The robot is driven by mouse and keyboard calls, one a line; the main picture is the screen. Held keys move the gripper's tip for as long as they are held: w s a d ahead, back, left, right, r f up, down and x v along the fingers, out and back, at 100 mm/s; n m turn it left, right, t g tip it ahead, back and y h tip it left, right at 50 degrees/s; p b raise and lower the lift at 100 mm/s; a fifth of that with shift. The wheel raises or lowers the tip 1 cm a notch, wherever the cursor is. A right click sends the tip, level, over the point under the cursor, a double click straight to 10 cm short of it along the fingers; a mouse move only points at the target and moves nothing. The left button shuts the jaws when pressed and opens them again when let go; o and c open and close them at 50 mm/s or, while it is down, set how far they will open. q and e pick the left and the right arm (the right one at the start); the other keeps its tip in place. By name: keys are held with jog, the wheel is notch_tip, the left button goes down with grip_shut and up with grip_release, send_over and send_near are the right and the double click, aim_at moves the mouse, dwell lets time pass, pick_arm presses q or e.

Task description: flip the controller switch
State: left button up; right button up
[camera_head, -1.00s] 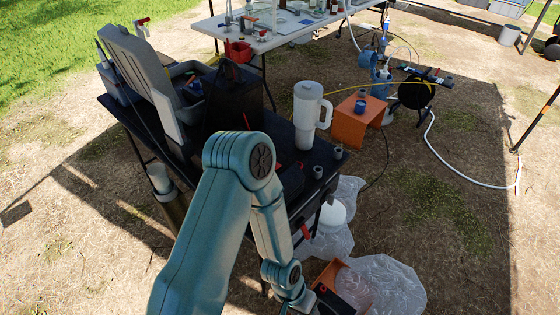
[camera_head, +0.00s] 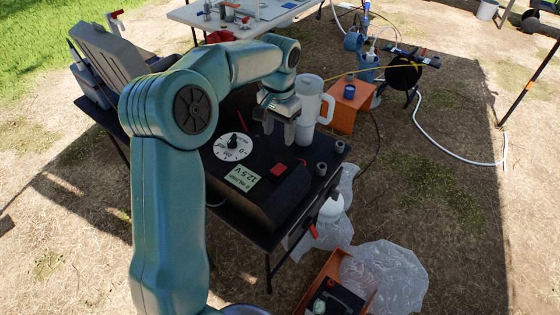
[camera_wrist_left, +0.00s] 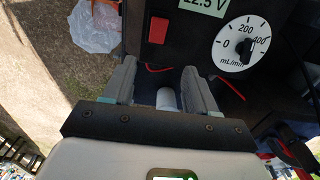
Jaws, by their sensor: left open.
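The controller (camera_head: 265,205) is a black box on the dark table, with a white round dial and a pale green display (camera_head: 242,178) that reads about 12.5 V. Its red switch (camera_head: 279,169) sits right of the display. My left gripper (camera_head: 283,136) points down above the table, just behind the controller and apart from the switch. Its jaws are open with nothing between them. In the left wrist view, the red switch (camera_wrist_left: 158,30) lies beyond the fingertips of the left gripper (camera_wrist_left: 157,72), and the dial (camera_wrist_left: 241,44) is to the right. My right gripper is not in view.
A white jug (camera_head: 312,103) stands close beside the left gripper. Two small grey cylinders (camera_head: 321,169) stand at the table's right edge. An orange box (camera_head: 346,110) is on the ground behind. An orange tray (camera_head: 330,268) and clear plastic bags (camera_head: 385,275) lie in front.

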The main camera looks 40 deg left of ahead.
aim_at(280, 167)
pick_arm(q)
jog(key=f, duration=1)
jog(key=shift+d+f, duration=0.3)
jog(key=shift+f, duration=0.1)
jog(key=shift+d+f, duration=0.1)
jog(key=shift+f, duration=0.45)
